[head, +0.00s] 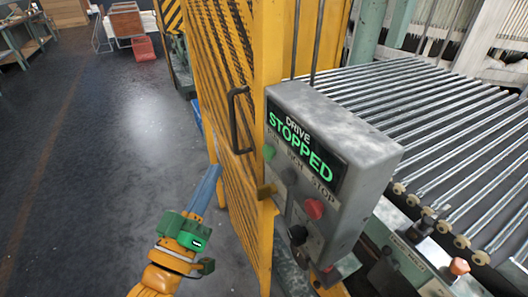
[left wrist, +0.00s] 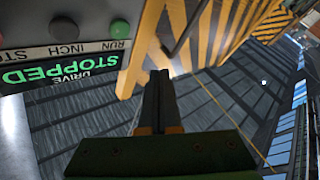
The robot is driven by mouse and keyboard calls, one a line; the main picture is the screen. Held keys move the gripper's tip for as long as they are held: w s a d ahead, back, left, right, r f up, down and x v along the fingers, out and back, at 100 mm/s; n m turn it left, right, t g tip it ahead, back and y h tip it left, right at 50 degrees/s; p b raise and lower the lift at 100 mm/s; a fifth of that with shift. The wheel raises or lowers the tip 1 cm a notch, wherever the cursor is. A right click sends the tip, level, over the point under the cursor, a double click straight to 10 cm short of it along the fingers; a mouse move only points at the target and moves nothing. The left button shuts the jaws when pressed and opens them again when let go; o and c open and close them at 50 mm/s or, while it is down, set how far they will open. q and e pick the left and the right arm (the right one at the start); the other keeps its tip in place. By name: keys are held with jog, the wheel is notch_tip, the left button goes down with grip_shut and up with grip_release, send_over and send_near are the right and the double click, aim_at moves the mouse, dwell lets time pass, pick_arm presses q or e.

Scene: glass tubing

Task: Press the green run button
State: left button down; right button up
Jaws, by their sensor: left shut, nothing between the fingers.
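The green run button (head: 270,152) sits at the left end of the button row on a grey control box (head: 362,150). The box display (head: 303,147) reads DRIVE STOPPED in green and white. In the left wrist view the green button (left wrist: 120,28) shows near the top, above the label RUN. My left gripper (head: 215,170) is shut and empty, its fingers pointing up in the head view. It is left of the button and apart from it. In the left wrist view the fingertips (left wrist: 160,74) are to the right of and below the button. My right gripper is not in view.
A black inch button (head: 289,175) and a red stop button (head: 314,208) are beside the green one. Rollers (head: 430,110) lie behind. Open floor (head: 110,150) is to the left.

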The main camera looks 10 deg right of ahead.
aim_at(269, 152)
pick_arm(q)
jog(key=w+d, duration=0.2)
jog(key=d, duration=0.5)
jog(key=shift+b, duration=0.35)
jog(key=shift+w+r, duration=0.1)
jog(key=shift+w, duration=0.05)
dwell(1.5)
jog(key=shift+d, duration=0.4)
